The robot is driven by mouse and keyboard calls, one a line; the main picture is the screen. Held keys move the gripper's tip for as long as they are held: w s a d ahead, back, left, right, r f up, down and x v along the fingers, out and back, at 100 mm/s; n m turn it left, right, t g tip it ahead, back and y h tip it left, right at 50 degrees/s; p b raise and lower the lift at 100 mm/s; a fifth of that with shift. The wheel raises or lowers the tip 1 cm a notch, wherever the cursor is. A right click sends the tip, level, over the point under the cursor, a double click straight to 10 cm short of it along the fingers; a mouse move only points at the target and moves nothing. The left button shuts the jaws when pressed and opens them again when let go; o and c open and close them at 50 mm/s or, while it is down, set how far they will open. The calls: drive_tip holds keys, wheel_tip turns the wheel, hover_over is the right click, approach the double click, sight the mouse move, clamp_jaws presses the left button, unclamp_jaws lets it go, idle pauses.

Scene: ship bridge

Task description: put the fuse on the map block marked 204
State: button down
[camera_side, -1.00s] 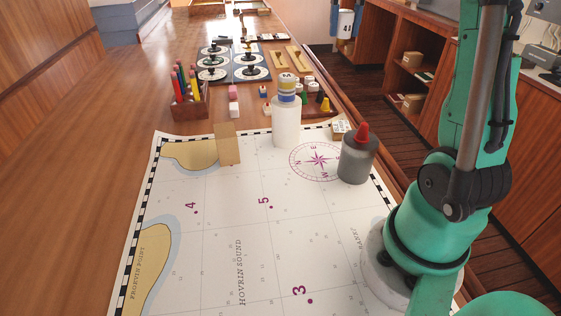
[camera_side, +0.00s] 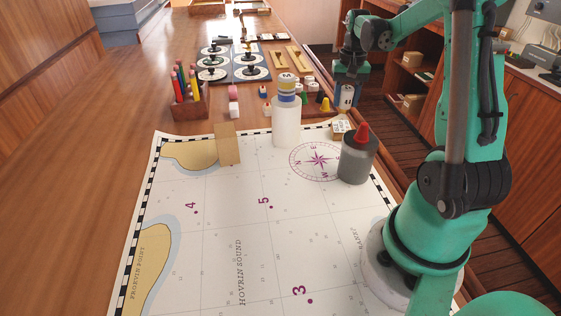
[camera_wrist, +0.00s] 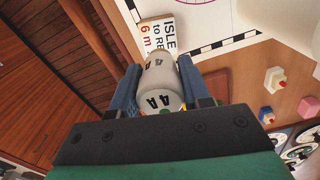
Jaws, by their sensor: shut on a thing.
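The fuse, a pale cylinder marked 4A, hangs below my gripper (camera_side: 348,84) in the side view (camera_side: 347,98) and lies lengthwise between the blue fingers in the wrist view (camera_wrist: 159,84). My gripper (camera_wrist: 158,80) is shut on it. A small pale block with lettering sits at the chart's far right edge (camera_side: 341,129). In the wrist view a lettered surface reading "ISLE to RE" and "6 m" (camera_wrist: 157,38) shows beyond the fuse, partly hidden by it. I cannot read 204 on any block.
A grey bottle with a red cap (camera_side: 357,160) stands close to the small block. A white bottle (camera_side: 286,125), a wooden block (camera_side: 228,150) and a pencil box (camera_side: 190,108) stand farther left. Most of the chart (camera_side: 230,225) is clear.

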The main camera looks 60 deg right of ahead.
sight(344, 112)
drive_tip(key=shift+f, duration=1.9)
drive_tip(key=shift+f, duration=0.1)
drive_tip(key=shift+c, duration=2.1)
unclamp_jaws()
